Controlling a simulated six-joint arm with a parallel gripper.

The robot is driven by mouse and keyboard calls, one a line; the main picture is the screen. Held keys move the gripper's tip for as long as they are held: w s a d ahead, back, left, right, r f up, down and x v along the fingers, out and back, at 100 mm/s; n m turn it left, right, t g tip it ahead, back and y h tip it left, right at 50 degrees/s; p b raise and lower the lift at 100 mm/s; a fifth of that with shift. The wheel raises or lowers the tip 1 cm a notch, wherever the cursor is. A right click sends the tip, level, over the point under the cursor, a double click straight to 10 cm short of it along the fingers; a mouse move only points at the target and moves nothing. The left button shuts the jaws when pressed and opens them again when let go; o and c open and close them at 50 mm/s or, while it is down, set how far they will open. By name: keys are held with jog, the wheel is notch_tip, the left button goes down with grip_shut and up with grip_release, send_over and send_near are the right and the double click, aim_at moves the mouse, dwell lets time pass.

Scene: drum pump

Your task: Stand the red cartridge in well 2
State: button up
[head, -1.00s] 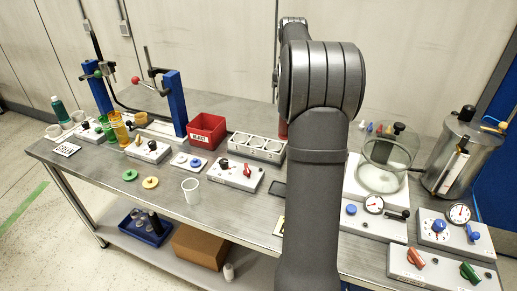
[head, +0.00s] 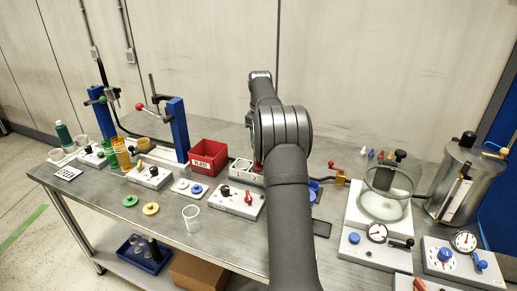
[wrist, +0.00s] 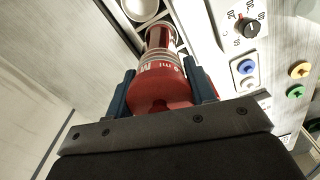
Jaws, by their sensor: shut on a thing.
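In the head view only a bit of red (head: 257,168) shows beside my arm, over the pale well block (head: 236,181). In the wrist view the cartridge's far end points at the block, close to an open, empty well (wrist: 143,8). I cannot tell whether that end is inside a well or above it, nor which well it is. My arm hides much of the block in the head view.
A red bin (head: 208,157) stands left of the block. A blue item (head: 314,190) and a small brass-coloured block with a red-knobbed lever (head: 340,177) stand to the right, and a glass chamber (head: 388,190) farther right.

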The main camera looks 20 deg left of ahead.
jog(key=shift+a+f, duration=0.3)
jog(key=shift+f, duration=2)
jog(key=shift+f, duration=0.1)
jog(key=o, duration=1.4)
notch_tip(320, 180, up, 12)
jog(key=shift+r, duration=0.2)
